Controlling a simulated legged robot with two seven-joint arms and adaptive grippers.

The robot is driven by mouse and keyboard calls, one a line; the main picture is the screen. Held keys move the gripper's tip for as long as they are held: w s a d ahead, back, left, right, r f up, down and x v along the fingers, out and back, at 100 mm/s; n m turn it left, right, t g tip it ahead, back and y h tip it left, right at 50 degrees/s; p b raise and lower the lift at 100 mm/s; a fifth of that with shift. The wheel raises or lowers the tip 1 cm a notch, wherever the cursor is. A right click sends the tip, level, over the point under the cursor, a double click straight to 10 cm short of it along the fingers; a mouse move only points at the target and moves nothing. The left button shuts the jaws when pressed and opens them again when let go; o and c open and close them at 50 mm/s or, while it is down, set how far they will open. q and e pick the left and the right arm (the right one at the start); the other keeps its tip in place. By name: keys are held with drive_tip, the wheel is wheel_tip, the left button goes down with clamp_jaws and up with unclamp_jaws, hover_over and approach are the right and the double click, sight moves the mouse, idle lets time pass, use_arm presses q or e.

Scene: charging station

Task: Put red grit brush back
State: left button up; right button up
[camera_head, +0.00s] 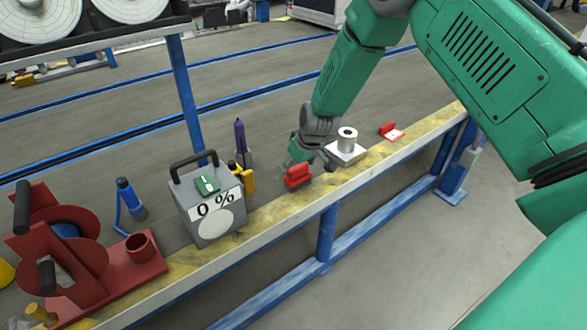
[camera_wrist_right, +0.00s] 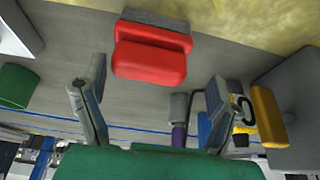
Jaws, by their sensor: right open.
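The red grit brush (camera_head: 298,177) sits on the yellow-marked edge of the bench, right of the grey box. In the right wrist view the brush (camera_wrist_right: 150,55) shows a red body with a grey strip, just past the fingertips and roughly centred between them. My right gripper (camera_head: 300,157) is right at the brush, open, with its fingers apart and nothing between them; its fingers also show in the right wrist view (camera_wrist_right: 155,85). A small red block on a white plate (camera_head: 391,132) lies farther right on the bench. My left gripper is not in view.
A grey box marked "0 %" (camera_head: 212,205) with a handle stands left of the brush, with a yellow tool (camera_head: 248,181) and a purple tool (camera_head: 240,137) behind. A metal cylinder on a square base (camera_head: 347,150) stands close right. A red fixture (camera_head: 70,255) is far left.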

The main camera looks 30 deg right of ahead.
drive_tip(key=p+v, duration=0.3)
drive_tip(key=v, duration=0.7)
drive_tip(key=s+a+f+g, duration=0.1)
drive_tip(key=s+a+f, duration=0.1)
drive_tip(key=s+f, duration=0.5)
drive_tip(key=s+a+f+g, duration=0.1)
drive_tip(key=s+a+f, duration=0.2)
drive_tip(key=s+f, duration=0.5)
drive_tip(key=s+a+g, duration=0.1)
drive_tip(key=s+a, duration=0.1)
drive_tip(key=s, duration=0.8)
drive_tip(key=s+a+f, duration=0.1)
drive_tip(key=s+a, duration=0.1)
drive_tip(key=s, duration=0.8)
drive_tip(key=shift+g, duration=0.4)
drive_tip(key=shift+s, duration=0.15)
